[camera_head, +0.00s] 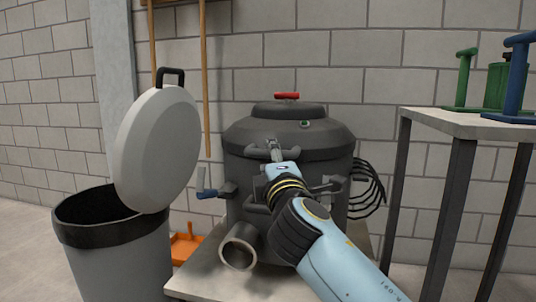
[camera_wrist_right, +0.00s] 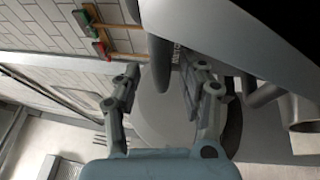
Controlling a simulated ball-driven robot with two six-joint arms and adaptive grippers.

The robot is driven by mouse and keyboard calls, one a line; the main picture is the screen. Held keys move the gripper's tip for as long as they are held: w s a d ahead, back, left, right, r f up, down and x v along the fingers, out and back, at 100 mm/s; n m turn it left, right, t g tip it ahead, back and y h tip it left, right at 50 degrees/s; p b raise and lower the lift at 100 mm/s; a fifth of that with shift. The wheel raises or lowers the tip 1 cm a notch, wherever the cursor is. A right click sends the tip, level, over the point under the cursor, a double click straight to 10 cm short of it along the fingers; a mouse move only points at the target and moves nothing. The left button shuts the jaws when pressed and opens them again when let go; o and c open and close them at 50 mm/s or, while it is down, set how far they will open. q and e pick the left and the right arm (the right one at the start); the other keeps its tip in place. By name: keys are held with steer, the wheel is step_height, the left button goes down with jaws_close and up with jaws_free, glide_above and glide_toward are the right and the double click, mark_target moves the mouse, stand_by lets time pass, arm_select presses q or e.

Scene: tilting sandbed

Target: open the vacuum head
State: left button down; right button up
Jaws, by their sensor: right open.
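The dark grey vacuum stands against the wall in the head view. Its domed vacuum head (camera_head: 258,132) sits on the drum (camera_head: 237,172) and carries a red knob (camera_head: 286,96) on top. A grey handle (camera_head: 258,153) projects at the front of the head. My right gripper (camera_head: 274,149) is at this handle, partly covering it. In the right wrist view the open fingers (camera_wrist_right: 158,66) stand either side of a dark bar (camera_wrist_right: 159,68), apparently this handle; contact cannot be told. My left gripper is not in view.
A bin (camera_head: 118,254) with a raised light grey lid (camera_head: 158,145) stands close on the left. A table (camera_head: 462,124) with green and blue stands is on the right. An open pipe (camera_head: 240,247) projects low; hoses (camera_head: 370,190) hang at the vacuum's right.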

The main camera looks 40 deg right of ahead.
steer(key=shift+x, duration=1.35)
jaws_close()
